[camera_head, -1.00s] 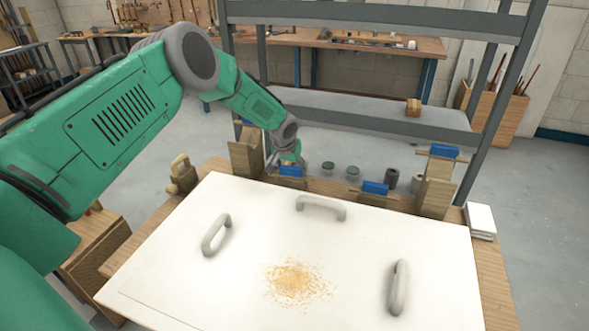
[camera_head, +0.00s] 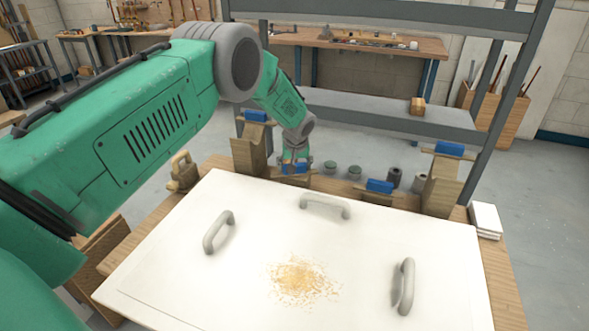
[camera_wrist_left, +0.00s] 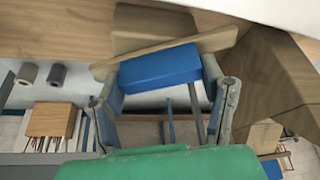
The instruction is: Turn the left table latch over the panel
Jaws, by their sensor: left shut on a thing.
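The white panel (camera_head: 200,275) lies flat on the wooden table, with three grey handles and a patch of sawdust. The left table latch, a wooden bar with a blue grip block (camera_wrist_left: 160,68), sits at the panel's far edge. My left gripper (camera_head: 294,160) is above this latch, its fingers closed on the blue block from both sides. In the left wrist view, the wooden bar (camera_wrist_left: 222,40) runs slightly slanted behind the block, its right end near the panel edge. I cannot tell whether it overlaps the panel. The right table latch (camera_head: 380,186) stands farther right. My right gripper is out of view.
Wooden posts with blue-gripped bars stand at the table's far left (camera_head: 250,155) and far right (camera_head: 440,190). Dark and grey cylinders (camera_head: 393,178) stand behind the latches. A grey metal shelf frame (camera_head: 375,115) rises beyond. White blocks (camera_head: 486,220) lie at the right edge.

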